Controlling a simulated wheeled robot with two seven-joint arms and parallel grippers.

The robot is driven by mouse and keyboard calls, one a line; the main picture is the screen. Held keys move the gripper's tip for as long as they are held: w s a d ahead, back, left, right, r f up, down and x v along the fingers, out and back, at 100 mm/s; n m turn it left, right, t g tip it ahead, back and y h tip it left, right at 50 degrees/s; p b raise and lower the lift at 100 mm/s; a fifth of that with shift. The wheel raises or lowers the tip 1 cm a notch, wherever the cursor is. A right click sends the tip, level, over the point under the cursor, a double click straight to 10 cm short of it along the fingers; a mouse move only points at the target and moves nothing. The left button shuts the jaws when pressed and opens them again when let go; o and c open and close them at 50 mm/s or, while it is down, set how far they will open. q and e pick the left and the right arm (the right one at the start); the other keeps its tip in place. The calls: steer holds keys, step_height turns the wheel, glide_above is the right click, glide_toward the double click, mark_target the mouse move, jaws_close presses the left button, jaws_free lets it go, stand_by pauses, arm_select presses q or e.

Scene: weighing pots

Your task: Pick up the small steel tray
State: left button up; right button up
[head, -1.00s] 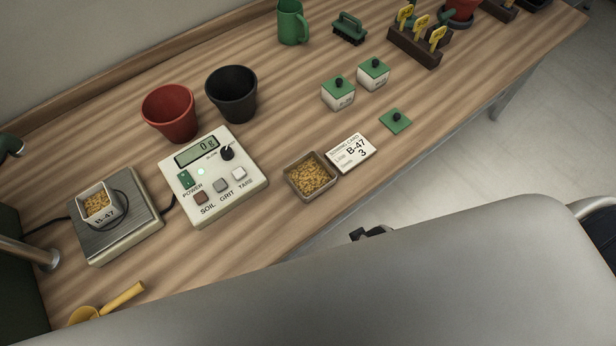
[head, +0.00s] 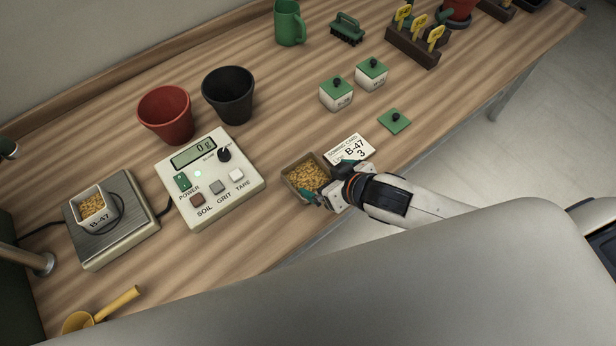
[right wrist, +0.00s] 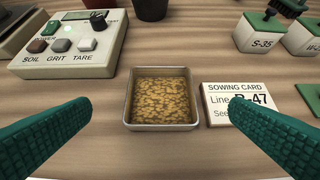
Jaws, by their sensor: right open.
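The small steel tray (head: 291,184) lies on the bench with a layer of yellow-brown seeds in it. It sits right of the control box and left of the sowing card. My right gripper (head: 331,182) is at the tray's right front side in the head view. In the right wrist view the tray (right wrist: 161,126) lies ahead, centred between the two green fingers. The fingers (right wrist: 145,122) are wide apart and nothing is between them at the tips. My left gripper is not in view.
The control box (head: 211,207) reads 0 g. The sowing card (head: 345,149) lies close to the tray's right. A scale (head: 135,226) with a pot marked B-47 (head: 94,207) stands left. Red (head: 165,115) and black (head: 229,97) pots stand behind. The bench's front edge is near.

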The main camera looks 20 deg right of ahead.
glide_toward(301, 172)
steer(key=shift+w+a+r, duration=0.15)
steer(key=shift+w+a, duration=0.1)
steer(key=shift+w, duration=0.15)
steer(key=shift+s+f+p+x, duration=0.1)
steer(key=shift+p+x, duration=0.05)
steer(key=shift+x, duration=0.75)
steer(key=shift+s+f+p+x, duration=0.1)
steer(key=shift+f+p+x, duration=0.05)
steer(key=shift+x, duration=0.8)
steer(key=shift+s+f+p+x, duration=0.1)
steer(key=shift+p+x, duration=0.05)
steer(key=shift+x, duration=0.75)
steer(key=shift+d, duration=0.2)
steer(key=c, duration=0.7)
steer(key=shift+o, duration=0.2)
steer(key=shift+r, duration=0.1)
